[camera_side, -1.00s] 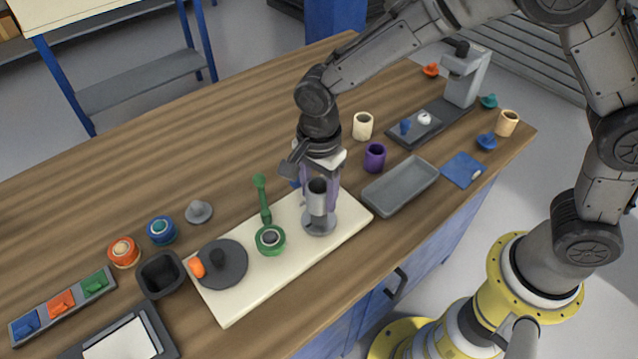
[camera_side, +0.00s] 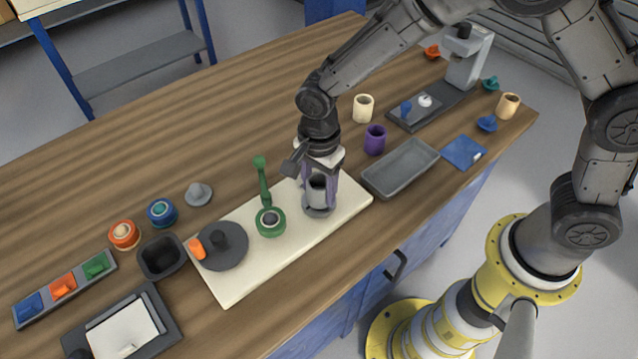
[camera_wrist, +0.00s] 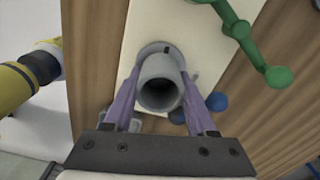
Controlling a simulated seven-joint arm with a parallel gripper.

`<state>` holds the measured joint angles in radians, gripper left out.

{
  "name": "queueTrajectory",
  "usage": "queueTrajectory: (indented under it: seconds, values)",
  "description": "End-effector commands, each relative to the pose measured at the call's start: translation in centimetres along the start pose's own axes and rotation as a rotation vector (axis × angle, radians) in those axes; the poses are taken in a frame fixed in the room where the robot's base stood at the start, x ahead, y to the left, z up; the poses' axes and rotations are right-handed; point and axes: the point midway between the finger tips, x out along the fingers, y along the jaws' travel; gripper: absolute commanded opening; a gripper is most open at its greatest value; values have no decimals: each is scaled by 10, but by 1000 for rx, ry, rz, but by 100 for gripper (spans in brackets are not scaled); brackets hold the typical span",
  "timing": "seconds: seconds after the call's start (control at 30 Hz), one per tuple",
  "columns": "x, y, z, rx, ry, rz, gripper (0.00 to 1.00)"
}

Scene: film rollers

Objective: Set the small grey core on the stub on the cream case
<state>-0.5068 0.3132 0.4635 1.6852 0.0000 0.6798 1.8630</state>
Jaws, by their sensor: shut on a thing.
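The small grey core (camera_side: 317,186) is a hollow grey cylinder, held upright between the purple fingers of my gripper (camera_side: 319,198). It also shows in the wrist view (camera_wrist: 160,85), where its open top faces the camera. The gripper is shut on its sides. Directly below is a round grey flange (camera_side: 318,211) on the cream case (camera_side: 340,207); its edge also shows past the core in the wrist view (camera_wrist: 158,47). The core hides the stub, so I cannot tell whether the core is fully seated. The core appears low, close to the flange.
A green crank (camera_side: 264,185) and green ring (camera_side: 270,222) sit left of the core on the case. Further left is a dark disc (camera_side: 225,250) with a post and orange knob. A grey tray (camera_side: 400,168) and purple cup (camera_side: 375,140) stand right of the gripper.

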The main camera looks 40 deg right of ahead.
Motion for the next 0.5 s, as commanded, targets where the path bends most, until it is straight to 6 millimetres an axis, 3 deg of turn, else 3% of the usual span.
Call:
queueTrajectory:
  seconds: [0.07, 0.1, 0.2, 0.3, 0.5]
  values:
    - [0, 0, 0, 0, 0, 0, 2]
    - [0, 0, 0, 0, 0, 0, 61]
    - [0, 0, 0, 0, 0, 0, 79]
    - [0, 0, 0, 0, 0, 0, 92]
    - [0, 0, 0, 0, 0, 0, 92]
